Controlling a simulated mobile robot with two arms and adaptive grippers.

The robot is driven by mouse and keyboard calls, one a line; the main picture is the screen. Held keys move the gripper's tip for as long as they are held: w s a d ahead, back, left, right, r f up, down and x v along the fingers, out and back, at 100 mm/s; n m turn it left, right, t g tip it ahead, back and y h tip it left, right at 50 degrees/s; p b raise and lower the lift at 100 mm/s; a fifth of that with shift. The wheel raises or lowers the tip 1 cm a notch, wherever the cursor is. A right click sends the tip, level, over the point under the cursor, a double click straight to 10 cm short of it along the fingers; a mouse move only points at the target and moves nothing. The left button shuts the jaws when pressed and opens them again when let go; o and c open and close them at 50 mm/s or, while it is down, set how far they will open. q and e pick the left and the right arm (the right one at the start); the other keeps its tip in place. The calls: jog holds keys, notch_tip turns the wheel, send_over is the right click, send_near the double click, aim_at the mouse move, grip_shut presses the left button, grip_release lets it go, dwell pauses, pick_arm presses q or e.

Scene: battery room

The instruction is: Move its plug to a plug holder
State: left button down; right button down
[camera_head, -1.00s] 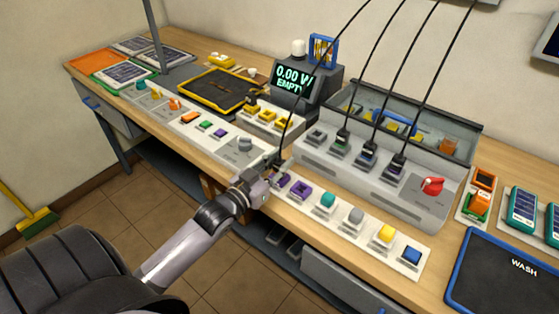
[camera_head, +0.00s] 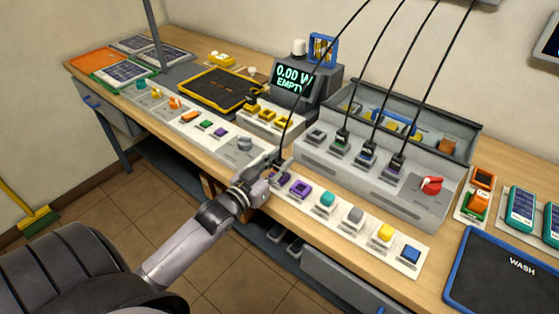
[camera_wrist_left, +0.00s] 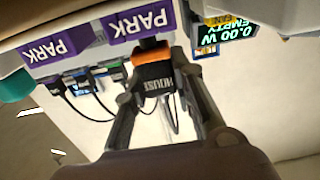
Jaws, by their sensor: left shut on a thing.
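My left gripper (camera_head: 275,174) is at the front strip of the bench, by the purple plug holders. In the left wrist view it (camera_wrist_left: 157,78) is shut on a dark plug with an orange band (camera_wrist_left: 154,84), whose label seems to read HOUSE. The plug's end meets the lower edge of a purple holder marked PARK (camera_wrist_left: 135,24); I cannot tell if it is seated. A second purple PARK holder (camera_wrist_left: 58,46) is beside it and looks empty; a purple holder (camera_head: 301,188) also shows in the head view. My right gripper is out of view.
A grey charger block (camera_head: 430,205) with several cabled plugs and a red knob stands behind the strip. A meter (camera_head: 295,82) reads 0.00 W, EMPTY. Coloured sockets (camera_head: 327,199) continue right. Thin black cables hang down from above.

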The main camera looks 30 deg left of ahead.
aim_at(276, 167)
pick_arm(q)
jog(key=shift+f+b, duration=0.35)
jog(key=shift+f, duration=0.25)
jog(key=c, duration=1.6)
grip_release()
jog(key=shift+c, duration=0.2)
jog(key=shift+s+a+r+p, duration=0.15)
jog(key=shift+s+p, duration=0.55)
jog(key=shift+s, duration=0.75)
jog(key=s+p, duration=0.2)
jog(key=s, duration=0.6)
jog(key=shift+a+p, duration=0.3)
jog(key=shift+p, duration=0.05)
